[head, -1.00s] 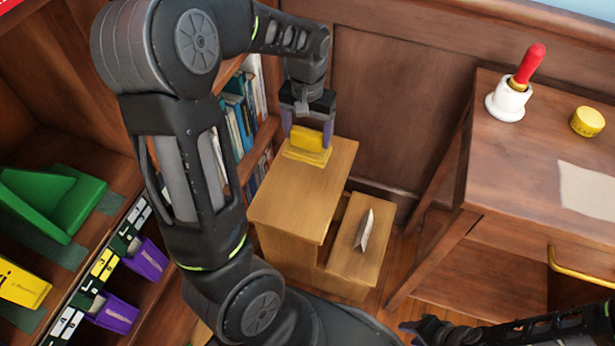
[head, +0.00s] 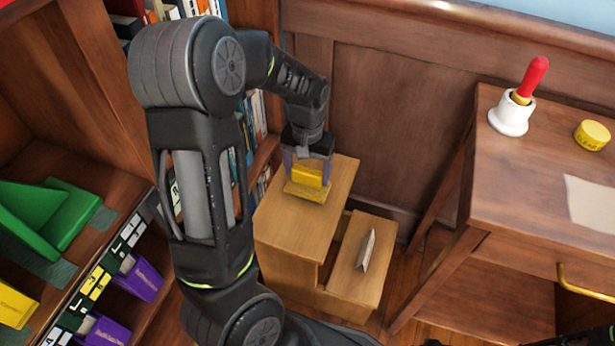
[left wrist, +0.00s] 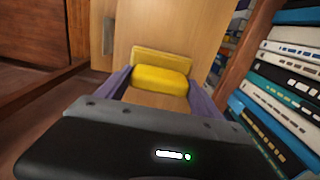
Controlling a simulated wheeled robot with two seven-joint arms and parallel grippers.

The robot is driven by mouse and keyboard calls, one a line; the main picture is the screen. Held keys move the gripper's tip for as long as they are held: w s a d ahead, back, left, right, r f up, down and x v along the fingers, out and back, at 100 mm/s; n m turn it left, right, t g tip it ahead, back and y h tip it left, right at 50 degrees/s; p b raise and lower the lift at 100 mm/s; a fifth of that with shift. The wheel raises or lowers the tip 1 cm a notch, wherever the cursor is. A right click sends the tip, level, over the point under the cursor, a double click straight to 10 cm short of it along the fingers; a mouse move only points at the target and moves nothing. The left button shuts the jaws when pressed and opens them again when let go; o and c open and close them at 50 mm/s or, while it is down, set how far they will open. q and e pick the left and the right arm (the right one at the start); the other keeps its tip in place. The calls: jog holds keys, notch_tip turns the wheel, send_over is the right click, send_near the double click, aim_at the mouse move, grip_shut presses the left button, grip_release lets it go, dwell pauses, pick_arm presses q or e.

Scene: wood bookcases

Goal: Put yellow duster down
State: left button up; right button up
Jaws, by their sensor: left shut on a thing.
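The yellow duster (head: 308,176) has a bright yellow block and a paler, flatter yellow part (head: 306,191). My left gripper (head: 308,168) is shut on it, with a purple finger on each side. In the left wrist view, the duster (left wrist: 160,80) sits between the fingers with the wooden top behind it. The duster is at the top of the wooden step stool (head: 290,222); I cannot tell if it rests on the wood. Of my right gripper, only a dark bit (head: 434,343) shows at the bottom edge.
A small grey-white wedge-shaped thing (head: 366,250) stands on the lower step. A desk (head: 490,190) with a white bell with a red handle (head: 513,110) and a yellow tin (head: 592,135) is at right. Bookcases flank the left side. The stool top in front of the duster is clear.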

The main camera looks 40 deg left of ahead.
aim_at(308, 170)
pick_arm(q)
jog(key=shift+f, duration=1.2)
jog(key=shift+f+b, duration=0.1)
jog(key=shift+b, duration=0.2)
jog(key=o, duration=1.2)
notch_tip(308, 170, up, 12)
jog(key=p, duration=0.4)
